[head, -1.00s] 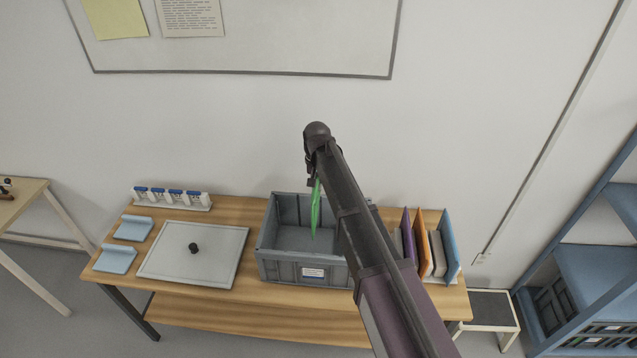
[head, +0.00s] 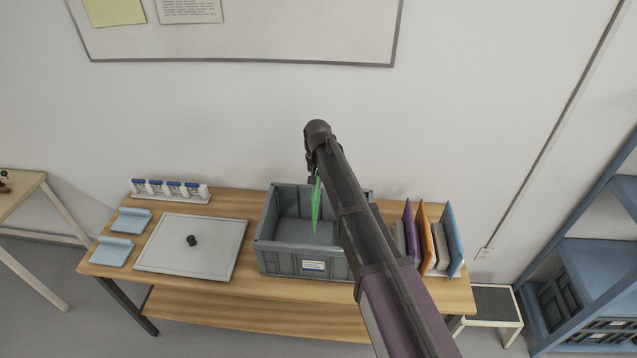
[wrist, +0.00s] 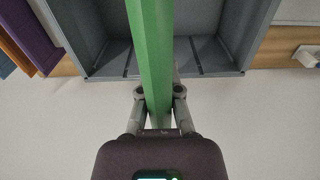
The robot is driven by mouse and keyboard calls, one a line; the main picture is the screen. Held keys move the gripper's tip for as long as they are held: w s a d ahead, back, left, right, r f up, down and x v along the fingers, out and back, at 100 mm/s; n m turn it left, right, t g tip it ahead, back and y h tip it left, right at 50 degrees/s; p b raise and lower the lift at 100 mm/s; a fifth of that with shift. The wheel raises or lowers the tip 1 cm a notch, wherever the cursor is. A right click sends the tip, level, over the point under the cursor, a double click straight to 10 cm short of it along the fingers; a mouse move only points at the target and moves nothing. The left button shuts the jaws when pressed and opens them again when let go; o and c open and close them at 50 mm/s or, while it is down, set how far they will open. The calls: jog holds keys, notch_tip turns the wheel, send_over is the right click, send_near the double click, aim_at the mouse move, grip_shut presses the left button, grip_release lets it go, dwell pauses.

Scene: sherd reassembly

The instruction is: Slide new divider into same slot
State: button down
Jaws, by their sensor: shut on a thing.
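A green divider (head: 316,206) hangs upright below my gripper (head: 313,178) over the grey crate (head: 282,261). In the wrist view my gripper (wrist: 160,95) is shut on the green divider (wrist: 151,40), with a finger on each side. The wrist view also shows the grey crate (wrist: 210,22) beyond the divider, with dark slot lines on its inner wall. In the head view my arm covers the crate's right part. I cannot tell whether the divider's lower edge is inside the crate or above it.
Purple (head: 409,230) and orange (head: 425,235) panels stand beside a blue end plate (head: 453,240) right of the crate. A flat grey lid (head: 190,262) with a black knob, two light blue pieces and a white rack (head: 171,190) lie left. The wall is behind.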

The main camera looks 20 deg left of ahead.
jog(key=shift+f+b, duration=0.75)
jog(key=shift+f, duration=0.3)
jog(key=shift+f, duration=0.15)
dwell(0.7)
jog(key=shift+f+b, duration=1.05)
jog(key=shift+b, duration=0.2)
jog(key=shift+f+b, duration=0.3)
jog(key=shift+f+b, duration=0.5)
notch_tip(320, 180, down, 7)
jog(key=b, duration=0.6)
jog(key=shift+r+b, duration=0.2)
jog(key=shift+b, duration=0.1)
dwell(1.2)
jog(key=shift+f+b, duration=0.35)
jog(key=shift+f, duration=0.05)
dwell(0.4)
jog(key=shift+f+b, duration=1.05)
